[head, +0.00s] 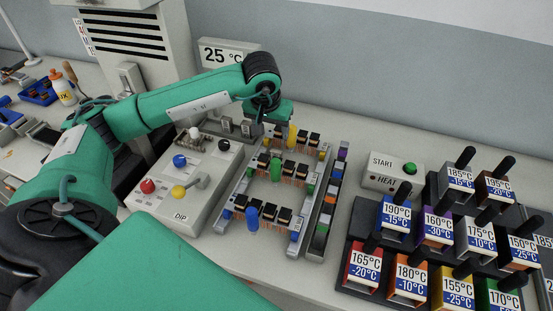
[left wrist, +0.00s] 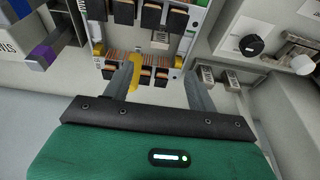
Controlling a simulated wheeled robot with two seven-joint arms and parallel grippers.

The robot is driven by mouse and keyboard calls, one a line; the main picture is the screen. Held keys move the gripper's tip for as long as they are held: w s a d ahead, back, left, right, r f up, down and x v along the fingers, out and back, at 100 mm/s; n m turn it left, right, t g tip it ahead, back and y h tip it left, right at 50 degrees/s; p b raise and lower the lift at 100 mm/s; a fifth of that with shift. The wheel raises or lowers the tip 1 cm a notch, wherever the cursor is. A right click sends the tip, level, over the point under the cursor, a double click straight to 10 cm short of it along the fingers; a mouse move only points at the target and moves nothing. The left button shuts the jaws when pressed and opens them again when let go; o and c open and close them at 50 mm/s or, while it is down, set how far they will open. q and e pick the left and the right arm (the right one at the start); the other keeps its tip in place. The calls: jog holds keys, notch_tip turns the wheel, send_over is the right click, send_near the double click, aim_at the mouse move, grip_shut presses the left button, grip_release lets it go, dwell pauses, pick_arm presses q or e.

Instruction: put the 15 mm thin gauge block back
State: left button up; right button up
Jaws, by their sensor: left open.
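I cannot pick out a 15 mm thin gauge block by any marking. My left gripper (head: 277,118) is over the far end of the rack (head: 229,200), its fingertips hidden in the head view. In the left wrist view the gripper (left wrist: 161,74) has two grey fingers spread apart, pointing at a row of dark blocks with orange faces (left wrist: 143,75). A yellow piece (left wrist: 133,76) shows beside the left finger; I cannot tell whether they touch. The rack's rows have a yellow (head: 292,135), a green (head: 276,169) and a blue upright handle (head: 252,218). My right gripper is out of view.
A control box (head: 187,220) with coloured knobs and a lever stands left of the rack. A strip of coloured pieces (head: 324,215) runs along its right. A START box (head: 392,176) and several temperature-labelled blocks (head: 409,279) stand at right.

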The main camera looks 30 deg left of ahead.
pick_arm(q)
send_near(276, 151)
notch_tip(276, 151, down, 2)
jog(key=p+x, duration=0.2)
jog(key=x, duration=0.3)
jog(key=shift+w+f+p, duration=0.2)
jog(key=shift+w+p, duration=0.05)
jog(key=shift+p, duration=0.05)
jog(key=shift+w+f, duration=0.1)
jog(key=shift+f, duration=0.35)
grip_shut()
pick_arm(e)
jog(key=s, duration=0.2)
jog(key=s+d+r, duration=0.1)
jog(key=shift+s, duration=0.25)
pick_arm(q)
jog(key=shift+r, duration=0.15)
